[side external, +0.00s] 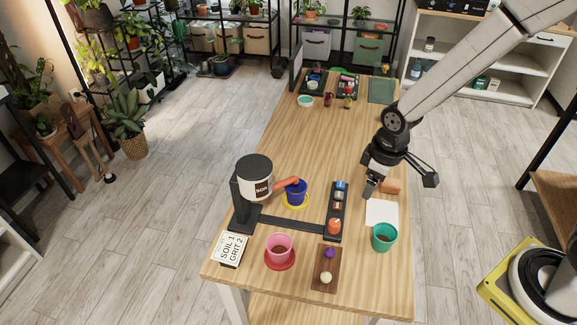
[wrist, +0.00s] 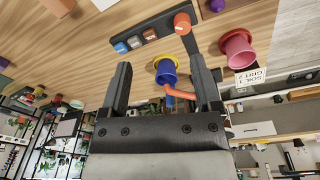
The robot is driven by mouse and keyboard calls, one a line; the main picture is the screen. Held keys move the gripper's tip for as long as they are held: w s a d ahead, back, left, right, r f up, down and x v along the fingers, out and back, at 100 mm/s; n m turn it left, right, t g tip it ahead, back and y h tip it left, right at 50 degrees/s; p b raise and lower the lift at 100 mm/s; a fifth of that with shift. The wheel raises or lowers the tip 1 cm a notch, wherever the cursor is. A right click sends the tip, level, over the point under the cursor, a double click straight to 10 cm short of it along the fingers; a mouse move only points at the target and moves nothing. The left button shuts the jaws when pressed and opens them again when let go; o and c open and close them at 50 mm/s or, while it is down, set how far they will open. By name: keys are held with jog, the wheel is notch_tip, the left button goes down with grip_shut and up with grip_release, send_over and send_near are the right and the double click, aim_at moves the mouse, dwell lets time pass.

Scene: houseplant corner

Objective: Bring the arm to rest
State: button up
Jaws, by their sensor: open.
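My gripper (side external: 369,192) hangs above the right side of the wooden table, its fingers pointing down. In the wrist view, my gripper (wrist: 160,62) has its two fingers wide apart with nothing held between them. A white sheet (side external: 381,213) and a brown block (side external: 390,186) lie on the table near the gripper. Whether the fingers touch the block cannot be told. A teal pot (side external: 384,237) with dark fill stands in front of the sheet, apart from the gripper.
A soil dispenser (side external: 254,172) stands left, its orange spout over a blue pot (side external: 296,194). A pink pot (side external: 279,247) stands on a red saucer. A button strip (side external: 336,208), wooden tray (side external: 325,278) and card (side external: 230,248) are nearby. The table's middle (side external: 320,140) is clear.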

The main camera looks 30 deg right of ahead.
jog(key=s+d+r+m+t, duration=0.1)
jog(key=s+d+r+m, duration=0.3)
jog(key=s, duration=0.3)
jog(key=shift+d+r+m, duration=0.25)
jog(key=shift+r+m, duration=0.25)
jog(key=shift+m, duration=0.1)
